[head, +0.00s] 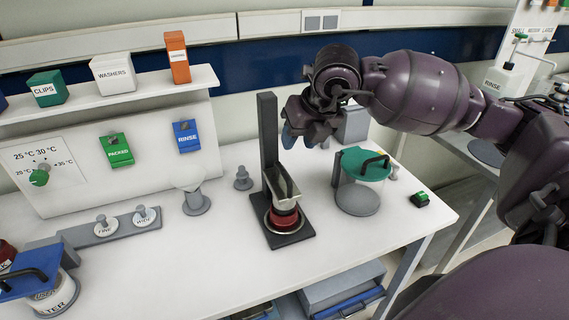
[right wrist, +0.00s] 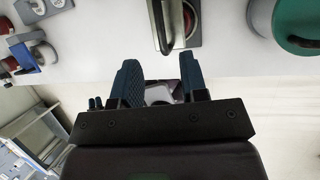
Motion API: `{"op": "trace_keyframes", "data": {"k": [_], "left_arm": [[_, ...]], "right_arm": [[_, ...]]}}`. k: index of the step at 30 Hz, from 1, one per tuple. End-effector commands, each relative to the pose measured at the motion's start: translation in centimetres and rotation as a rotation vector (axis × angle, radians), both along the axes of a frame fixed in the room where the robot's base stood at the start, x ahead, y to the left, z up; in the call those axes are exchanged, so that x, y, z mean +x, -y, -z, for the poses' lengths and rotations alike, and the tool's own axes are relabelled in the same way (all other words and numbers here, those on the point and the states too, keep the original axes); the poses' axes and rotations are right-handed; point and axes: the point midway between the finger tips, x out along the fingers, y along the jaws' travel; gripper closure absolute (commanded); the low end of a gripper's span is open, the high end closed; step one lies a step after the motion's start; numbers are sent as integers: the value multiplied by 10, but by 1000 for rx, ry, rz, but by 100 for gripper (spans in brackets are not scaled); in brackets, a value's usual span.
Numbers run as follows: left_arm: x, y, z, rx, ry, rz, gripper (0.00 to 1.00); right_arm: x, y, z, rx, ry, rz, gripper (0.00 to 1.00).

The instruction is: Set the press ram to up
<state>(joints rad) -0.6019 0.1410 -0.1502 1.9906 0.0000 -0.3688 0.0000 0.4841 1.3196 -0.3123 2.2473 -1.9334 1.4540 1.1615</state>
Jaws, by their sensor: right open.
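The press (head: 268,140) stands in the middle of the white bench, with a dark upright post and a dark base plate. Its grey metal ram (head: 284,187) sits low, at or just above a red round piece (head: 284,219) on the base; I cannot tell if they touch. The press also shows at the top of the right wrist view (right wrist: 188,28). My right gripper (head: 303,134) is open and empty, beside the upper post on its right. Its two blue fingers are spread in the right wrist view (right wrist: 162,78). My left gripper is not in view.
A clear container with a green lid (head: 362,164) stands right of the press. A small green-topped block (head: 420,199) lies near the right edge. The bench front is clear.

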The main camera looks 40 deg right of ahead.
Motion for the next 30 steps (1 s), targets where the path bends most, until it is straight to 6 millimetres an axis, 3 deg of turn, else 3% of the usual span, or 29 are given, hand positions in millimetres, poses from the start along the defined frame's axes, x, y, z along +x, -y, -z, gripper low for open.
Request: {"op": "trace_keyframes", "data": {"k": [15,21,30], "left_arm": [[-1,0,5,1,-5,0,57],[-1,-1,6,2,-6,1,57],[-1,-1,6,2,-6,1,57]], "right_arm": [[33,-8,74,4,-3,-2,60],[38,-9,85,4,-2,-2,60],[39,-9,87,4,-1,-3,60]]}}
